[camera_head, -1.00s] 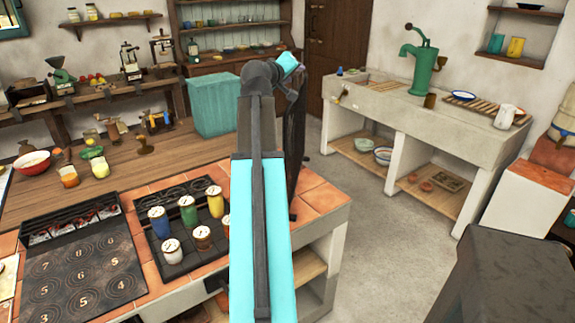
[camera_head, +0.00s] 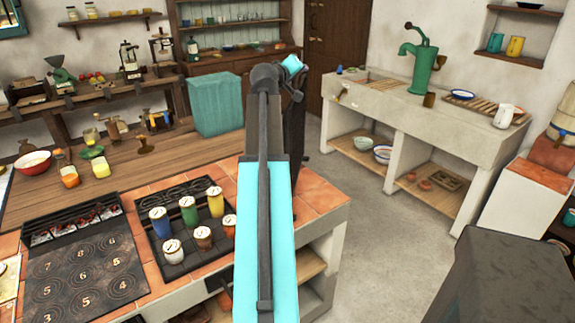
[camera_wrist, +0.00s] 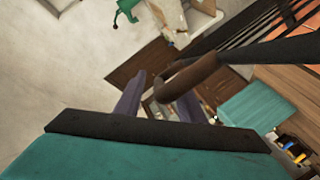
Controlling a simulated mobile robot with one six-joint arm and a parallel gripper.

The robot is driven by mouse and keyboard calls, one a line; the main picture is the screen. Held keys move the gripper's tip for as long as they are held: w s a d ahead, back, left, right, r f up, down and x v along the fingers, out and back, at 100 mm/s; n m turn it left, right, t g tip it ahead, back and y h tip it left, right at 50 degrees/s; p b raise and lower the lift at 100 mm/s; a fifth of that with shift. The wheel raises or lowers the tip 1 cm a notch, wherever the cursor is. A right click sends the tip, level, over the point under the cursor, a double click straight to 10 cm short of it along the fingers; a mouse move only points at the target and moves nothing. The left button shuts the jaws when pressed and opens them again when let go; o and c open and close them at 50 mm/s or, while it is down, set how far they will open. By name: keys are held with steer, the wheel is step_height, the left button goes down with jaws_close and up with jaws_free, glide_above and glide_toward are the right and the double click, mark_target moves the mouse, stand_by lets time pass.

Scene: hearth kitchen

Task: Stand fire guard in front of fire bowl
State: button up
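In the wrist view, a brown looped handle (camera_wrist: 192,76) crosses between the two fingers of my gripper (camera_wrist: 163,88) and hides much of the right one. A dark rail (camera_wrist: 285,48) runs right from it, with dark bars beyond, and I take this to be the fire guard. My gripper looks closed about the handle, though the contact is partly hidden. In the head view, the dark guard (camera_head: 297,130) shows nearly edge-on behind my arm, above the tiled corner. No separate fire bowl is clear; glowing embers (camera_head: 75,228) lie in a recess at the back of the stove top.
Several lidded pots (camera_head: 188,210) stand on a dark grate left of my arm. A teal box (camera_head: 215,105) sits on the wooden counter (camera_head: 120,180) behind. The stone sink (camera_head: 440,115) stands at right, with clear floor (camera_head: 375,230) between it and the stove.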

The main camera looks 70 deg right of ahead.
jaws_close()
stand_by(1.4)
steer(key=shift+w+r, duration=0.1)
